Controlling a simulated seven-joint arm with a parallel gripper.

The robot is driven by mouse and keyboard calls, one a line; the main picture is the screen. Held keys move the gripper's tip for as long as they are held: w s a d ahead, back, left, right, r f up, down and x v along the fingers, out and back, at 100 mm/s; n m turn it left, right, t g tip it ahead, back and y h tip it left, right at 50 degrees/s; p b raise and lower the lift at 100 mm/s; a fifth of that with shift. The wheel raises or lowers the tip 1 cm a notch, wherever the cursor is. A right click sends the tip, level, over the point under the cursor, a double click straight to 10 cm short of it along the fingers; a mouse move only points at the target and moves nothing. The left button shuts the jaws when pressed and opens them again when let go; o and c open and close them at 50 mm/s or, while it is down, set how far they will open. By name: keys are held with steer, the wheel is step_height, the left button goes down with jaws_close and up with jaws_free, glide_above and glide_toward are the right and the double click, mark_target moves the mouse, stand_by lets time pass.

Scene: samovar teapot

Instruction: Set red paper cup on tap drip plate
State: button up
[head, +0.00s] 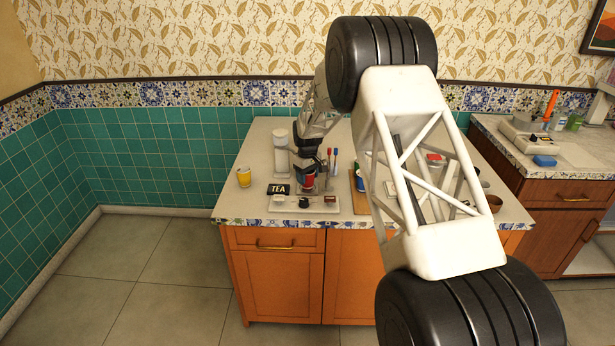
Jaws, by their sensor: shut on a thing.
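The red paper cup (309,181) is small in the head view, near the front of the tiled-edge counter. My gripper (307,174) reaches down from above and is shut on the cup; its fingers hide part of it. I cannot tell whether the cup's base touches anything. A pale tray (273,206) lies at the counter's front edge, just below the cup in the picture, with small dark items on it. I cannot make out the tap or clearly identify the drip plate. A pale upright cylinder (281,157) stands left of my gripper.
A yellow cup (244,177) stands at the counter's left. A black TEA sign (279,189) is left of the red cup. Red and blue upright sticks (332,158) and a dark can (359,181) are to the right. My arm hides much of the counter's right side.

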steer(key=shift+f, duration=0.15)
steer(key=o, duration=0.7)
steer(key=shift+c, duration=0.2)
step_height(320, 180, up, 12)
stand_by(0.5)
steer(key=shift+r, duration=0.2)
stand_by(0.6)
